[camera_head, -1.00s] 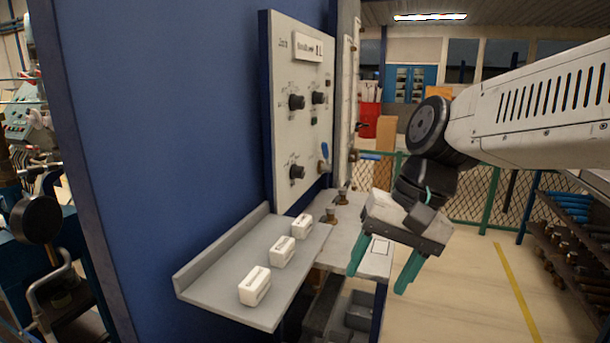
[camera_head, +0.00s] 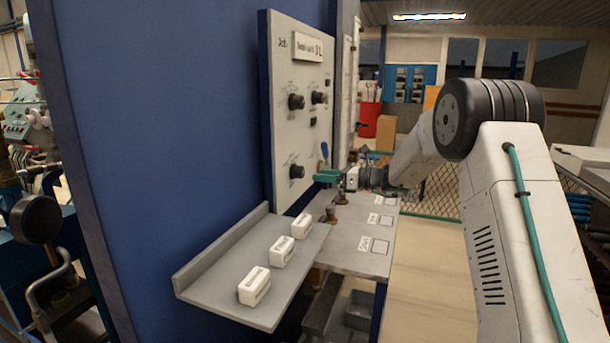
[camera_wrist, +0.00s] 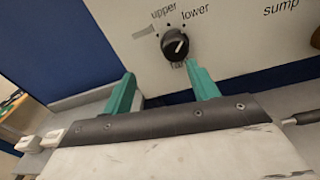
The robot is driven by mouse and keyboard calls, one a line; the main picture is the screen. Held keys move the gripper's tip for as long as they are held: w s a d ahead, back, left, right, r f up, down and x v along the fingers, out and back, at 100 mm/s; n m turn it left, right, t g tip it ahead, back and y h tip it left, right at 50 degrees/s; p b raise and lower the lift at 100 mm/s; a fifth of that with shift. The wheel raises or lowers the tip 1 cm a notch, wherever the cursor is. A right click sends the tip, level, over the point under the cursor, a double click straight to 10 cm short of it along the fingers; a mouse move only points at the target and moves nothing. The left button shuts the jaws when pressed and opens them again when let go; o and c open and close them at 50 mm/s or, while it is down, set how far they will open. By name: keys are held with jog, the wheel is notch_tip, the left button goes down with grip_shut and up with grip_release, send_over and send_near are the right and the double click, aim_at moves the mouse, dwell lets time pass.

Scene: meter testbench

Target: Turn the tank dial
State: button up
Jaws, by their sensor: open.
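The dial (camera_wrist: 175,45) in front of my gripper is a round black knob with a white pointer mark, on a pale panel. Labels "upper" and "lower" stand above it; the label below it is partly hidden by a fingertip and unreadable. In the head view it appears to be the lowest black knob (camera_head: 297,172). My gripper (camera_wrist: 160,72) is open, with its teal fingers apart below the dial and the right fingertip close to its lower edge. Nothing is between the fingers. In the head view my gripper (camera_head: 325,176) is just right of the knob; contact cannot be told.
Two more black knobs, left (camera_head: 296,102) and right (camera_head: 318,97), sit higher on the panel (camera_head: 285,60). A grey shelf (camera_head: 215,284) with white blocks (camera_head: 255,285) juts out below. A grey bench (camera_head: 345,258) with brass fittings lies below my gripper.

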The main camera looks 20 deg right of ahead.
aim_at(303, 173)
jog(key=shift+m+t, duration=0.6)
jog(key=w+a, duration=0.1)
jog(key=w, duration=0.1)
jog(key=w+a, duration=0.2)
jog(key=w+a+f, duration=0.1)
jog(key=w+a, duration=0.1)
jog(key=shift+w, duration=0.15)
jog(key=shift+d, duration=0.1)
jog(key=c, duration=1)
